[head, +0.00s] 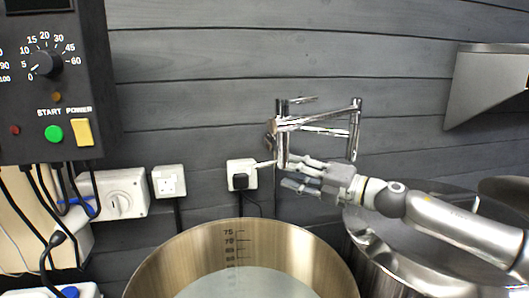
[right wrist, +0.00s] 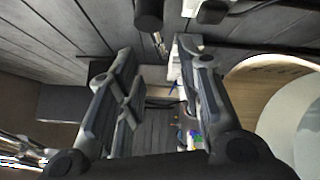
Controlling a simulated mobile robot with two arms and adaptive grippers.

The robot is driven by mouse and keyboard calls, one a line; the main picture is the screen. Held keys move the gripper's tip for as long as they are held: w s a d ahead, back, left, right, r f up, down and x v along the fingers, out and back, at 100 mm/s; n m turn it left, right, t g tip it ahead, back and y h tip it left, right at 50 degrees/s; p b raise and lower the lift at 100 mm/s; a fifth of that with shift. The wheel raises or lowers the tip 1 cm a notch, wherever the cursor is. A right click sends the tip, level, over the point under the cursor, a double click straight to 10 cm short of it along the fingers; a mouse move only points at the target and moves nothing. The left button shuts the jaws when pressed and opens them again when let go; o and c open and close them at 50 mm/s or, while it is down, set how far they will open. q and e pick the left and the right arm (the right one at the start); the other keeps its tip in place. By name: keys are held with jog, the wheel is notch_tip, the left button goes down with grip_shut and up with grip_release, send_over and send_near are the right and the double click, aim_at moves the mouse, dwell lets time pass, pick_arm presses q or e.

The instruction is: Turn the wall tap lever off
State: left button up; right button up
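The chrome wall tap (head: 282,145) is on the grey plank wall, with a jointed folding spout reaching right. A thin bar that looks like its lever (head: 263,164) sticks out to the left near the tap's lower end. My right gripper (head: 288,174) is at the lower end of the tap, fingers pointing left. Its fingers are apart with nothing seen between them; it also shows open in the right wrist view (right wrist: 152,80). There a dark cylinder end (right wrist: 148,14) and a thin metal bar (right wrist: 160,44) lie beyond the fingertips. Contact cannot be told. My left gripper is out of view.
A large steel pot (head: 155,275) with volume marks stands below the tap. Another steel vessel (head: 365,268) stands right, under my right arm. A control box (head: 60,100) with cables hangs left. Sockets (head: 170,181) and a plug (head: 240,182) are on the wall. A metal hood (head: 485,85) juts out right.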

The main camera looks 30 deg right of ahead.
aim_at(268, 163)
jog(key=p+x, duration=0.6)
jog(key=shift+w+a+r, duration=0.25)
jog(key=shift+f+p+x, duration=0.2)
jog(key=shift+p+x, duration=0.15)
jog(key=shift+x, duration=0.5)
grip_shut()
